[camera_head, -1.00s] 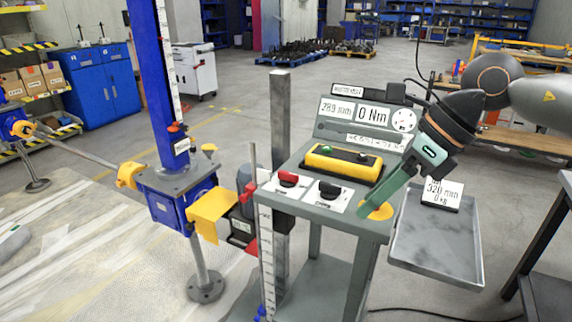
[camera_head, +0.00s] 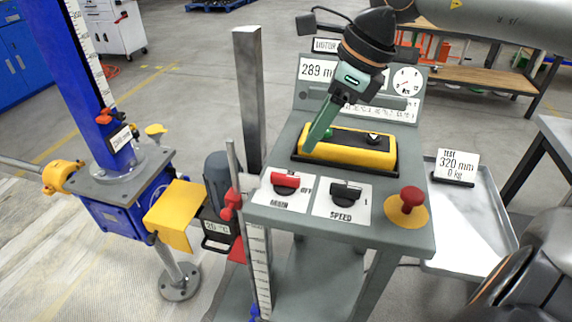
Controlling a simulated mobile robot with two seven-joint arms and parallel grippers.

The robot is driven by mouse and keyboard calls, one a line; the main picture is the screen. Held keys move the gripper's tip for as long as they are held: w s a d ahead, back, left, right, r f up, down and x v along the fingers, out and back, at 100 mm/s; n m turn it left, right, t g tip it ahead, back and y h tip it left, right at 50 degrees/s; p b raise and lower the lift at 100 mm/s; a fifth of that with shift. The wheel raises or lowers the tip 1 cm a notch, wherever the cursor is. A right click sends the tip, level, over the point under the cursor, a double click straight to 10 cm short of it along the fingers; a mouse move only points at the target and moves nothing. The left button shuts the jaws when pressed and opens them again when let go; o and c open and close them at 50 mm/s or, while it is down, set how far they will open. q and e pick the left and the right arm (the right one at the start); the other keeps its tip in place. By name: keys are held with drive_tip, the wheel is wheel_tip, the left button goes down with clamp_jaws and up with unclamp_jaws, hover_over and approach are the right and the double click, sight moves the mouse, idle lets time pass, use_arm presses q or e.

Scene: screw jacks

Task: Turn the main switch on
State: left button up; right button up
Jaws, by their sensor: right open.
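The main switch (camera_head: 286,181) is a red knob on a white plate marked MAIN, with OFF printed to its right, at the front left of the grey console (camera_head: 390,238). My right gripper (camera_head: 312,148) is over the console, behind and a little right of the main switch and apart from it. My left gripper is not in view.
A black speed switch (camera_head: 347,193) sits right of the main switch. A red mushroom button (camera_head: 410,199) stands at the console's right. A measuring post with a red clamp (camera_head: 232,204) rises close to the left edge. A blue screw jack (camera_head: 130,205) stands left.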

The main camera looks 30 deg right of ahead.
sight(288, 176)
drive_tip(key=x, duration=1)
drive_tip(key=shift+a+f, duration=0.1)
drive_tip(key=shift+f, duration=0.15)
clamp_jaws()
